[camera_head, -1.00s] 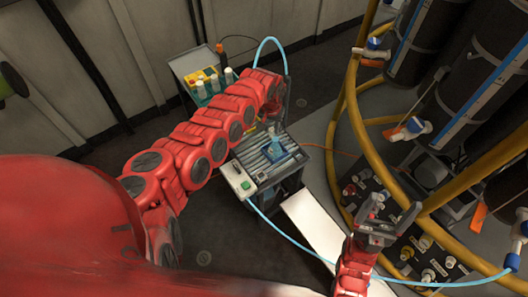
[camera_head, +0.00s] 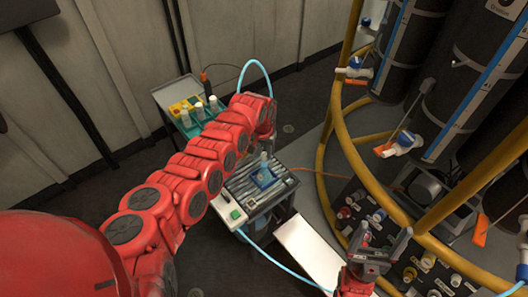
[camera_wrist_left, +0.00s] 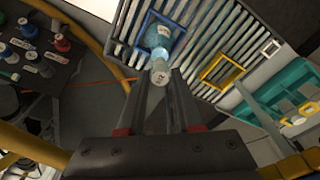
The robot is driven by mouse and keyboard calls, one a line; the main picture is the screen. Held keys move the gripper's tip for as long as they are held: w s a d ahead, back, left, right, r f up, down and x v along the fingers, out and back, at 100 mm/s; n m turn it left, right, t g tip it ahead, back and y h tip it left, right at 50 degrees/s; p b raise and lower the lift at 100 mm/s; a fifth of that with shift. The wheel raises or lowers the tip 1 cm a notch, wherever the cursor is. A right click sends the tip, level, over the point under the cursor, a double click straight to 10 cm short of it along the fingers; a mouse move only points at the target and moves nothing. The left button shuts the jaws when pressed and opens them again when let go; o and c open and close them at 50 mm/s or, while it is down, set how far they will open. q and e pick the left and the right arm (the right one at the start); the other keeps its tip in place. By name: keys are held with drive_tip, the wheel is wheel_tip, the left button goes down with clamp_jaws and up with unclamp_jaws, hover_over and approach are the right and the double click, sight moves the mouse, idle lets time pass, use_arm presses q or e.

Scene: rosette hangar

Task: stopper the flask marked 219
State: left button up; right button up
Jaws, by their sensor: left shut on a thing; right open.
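A flask with blue liquid (camera_wrist_left: 158,37) stands in a blue square frame on a slatted deck; in the head view it (camera_head: 263,174) sits on the bench top. My left gripper (camera_wrist_left: 160,88) is shut on a small grey stopper (camera_wrist_left: 160,72), which has dark marks too small to read. The stopper lines up with the flask's neck in the wrist view; I cannot tell whether they touch. In the head view my left gripper (camera_head: 265,140) is just above the flask, its fingers mostly hidden by the arm. My right gripper (camera_head: 378,248) is open and empty at lower right. No flask number is legible.
An empty yellow frame (camera_wrist_left: 221,71) lies on the deck beside the flask. A teal tray with bottles (camera_head: 200,117) stands on a cart behind. Yellow rails (camera_head: 345,140) and dark cylinders (camera_head: 470,85) crowd the right. A blue hose (camera_head: 262,66) arches behind my left arm.

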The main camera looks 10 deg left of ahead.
use_arm(q)
drive_tip(key=shift+f, duration=0.25)
drive_tip(key=shift+s, duration=0.1)
idle(0.3)
drive_tip(key=shift+f, duration=0.1)
drive_tip(key=shift+f+b, duration=0.75)
drive_tip(key=shift+f, duration=0.2)
drive_tip(key=shift+f, duration=0.45)
idle(0.4)
drive_tip(key=o, duration=1.6)
drive_tip(key=shift+c, duration=0.2)
